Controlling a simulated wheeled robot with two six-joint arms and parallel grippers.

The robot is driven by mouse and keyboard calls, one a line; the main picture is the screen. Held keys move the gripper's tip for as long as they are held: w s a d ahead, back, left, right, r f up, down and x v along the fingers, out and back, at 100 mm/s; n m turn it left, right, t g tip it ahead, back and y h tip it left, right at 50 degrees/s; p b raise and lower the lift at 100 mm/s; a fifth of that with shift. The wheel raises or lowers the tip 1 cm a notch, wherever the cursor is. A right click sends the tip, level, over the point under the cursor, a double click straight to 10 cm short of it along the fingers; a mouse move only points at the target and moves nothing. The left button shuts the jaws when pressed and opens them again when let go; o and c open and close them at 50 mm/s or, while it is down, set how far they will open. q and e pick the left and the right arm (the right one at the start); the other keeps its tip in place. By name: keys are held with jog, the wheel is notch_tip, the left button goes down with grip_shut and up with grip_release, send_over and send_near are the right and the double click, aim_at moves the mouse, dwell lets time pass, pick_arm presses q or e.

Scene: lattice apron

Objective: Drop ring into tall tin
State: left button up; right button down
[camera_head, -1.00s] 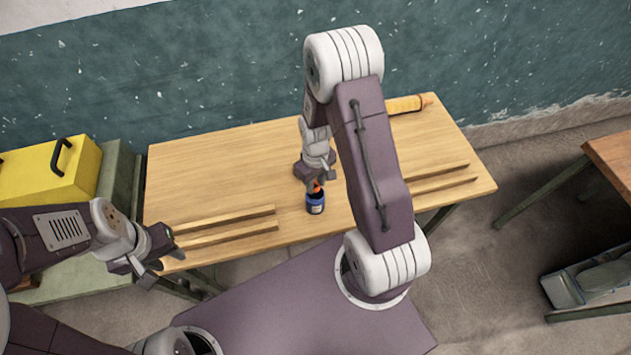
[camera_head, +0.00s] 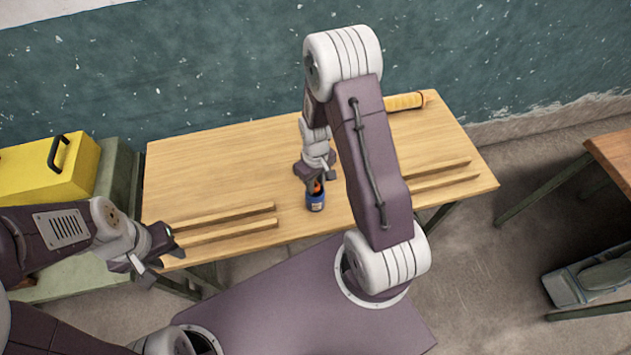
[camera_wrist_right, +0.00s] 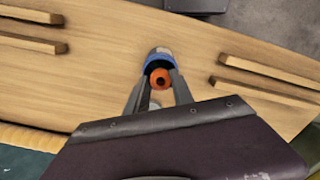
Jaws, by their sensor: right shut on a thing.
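The tall tin (camera_head: 315,202) is a small blue can with a dark open top, upright on the wooden table. The orange ring (camera_head: 317,187) is at the tin's mouth. My right gripper (camera_head: 316,184) points down just above the tin and is shut on the ring. In the right wrist view the ring (camera_wrist_right: 160,78) sits between the fingertips, over the blue rim of the tin (camera_wrist_right: 158,58). I cannot tell how far inside the rim it is. My left gripper (camera_head: 150,268) is empty by the table's front left corner; its finger gap is unclear.
Two pairs of wooden strips lie on the table (camera_head: 225,165), at left (camera_head: 225,217) and right (camera_head: 440,172). A yellow case (camera_head: 45,172) stands left of the table. The table's back left is clear.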

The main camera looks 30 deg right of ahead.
dwell(0.3)
jog(key=c, duration=1)
grip_release()
notch_tip(320, 180, up, 9)
jog(key=shift+r+b, duration=0.1)
jog(key=shift+b, duration=0.2)
jog(key=shift+w+a, duration=0.1)
